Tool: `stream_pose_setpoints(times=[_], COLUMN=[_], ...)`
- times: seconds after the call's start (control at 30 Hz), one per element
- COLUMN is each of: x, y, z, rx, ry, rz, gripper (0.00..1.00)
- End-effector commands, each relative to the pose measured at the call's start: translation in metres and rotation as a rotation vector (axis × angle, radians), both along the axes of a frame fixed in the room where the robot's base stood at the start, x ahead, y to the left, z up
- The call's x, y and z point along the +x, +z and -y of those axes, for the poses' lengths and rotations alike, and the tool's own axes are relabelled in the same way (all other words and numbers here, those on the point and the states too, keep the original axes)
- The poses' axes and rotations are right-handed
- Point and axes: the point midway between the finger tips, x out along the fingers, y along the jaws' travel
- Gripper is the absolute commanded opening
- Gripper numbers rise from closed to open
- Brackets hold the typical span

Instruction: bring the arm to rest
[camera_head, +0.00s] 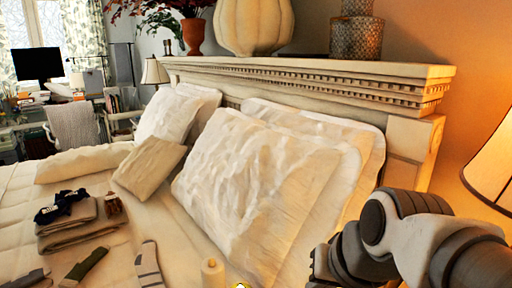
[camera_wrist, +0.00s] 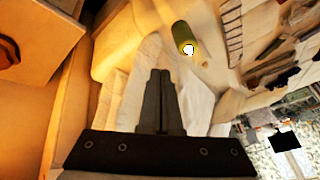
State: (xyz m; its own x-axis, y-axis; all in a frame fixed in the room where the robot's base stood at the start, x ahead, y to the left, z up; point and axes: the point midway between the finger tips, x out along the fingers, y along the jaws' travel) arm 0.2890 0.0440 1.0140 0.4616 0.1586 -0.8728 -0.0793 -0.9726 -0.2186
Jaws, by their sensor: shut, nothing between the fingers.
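My gripper (camera_wrist: 161,73) shows in the wrist view with its two dark fingers together and nothing between them. The fingers point over the bed, with pale bedding and pillows behind them. In the head view my arm is bent at the lower right, in front of the headboard and beside the large white pillow (camera_head: 255,185). The fingertips cannot be made out in the head view. A green cylinder with a bright end (camera_wrist: 183,36) lies beyond the fingertips in the wrist view, apart from them.
The carved headboard (camera_head: 300,72) runs behind the pillows. A lit lamp (camera_head: 492,165) stands close right of my arm. Folded grey cloths (camera_head: 72,228), socks (camera_head: 148,264) and a cream roll (camera_head: 213,272) lie on the bed. A desk with a monitor (camera_head: 37,64) stands far left.

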Motion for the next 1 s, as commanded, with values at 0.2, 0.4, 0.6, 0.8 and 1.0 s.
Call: stream_pose_setpoints(times=[0.2, 0.4, 0.6, 0.8, 1.0], x=[-0.047, -0.044, -0.043, -0.043, -0.043], y=[-0.005, 0.05, 0.1, 0.14, 0.153], z=[0.048, 0.045, 0.045, 0.045, 0.045], rx=[-0.236, -0.225, -0.223, -0.222, -0.222], ry=[0.079, 0.079, 0.078, 0.078, 0.077], rz=[0.024, 0.018, 0.019, 0.019, 0.019], gripper=[0.0, 0.0, 0.0, 0.0, 0.0])
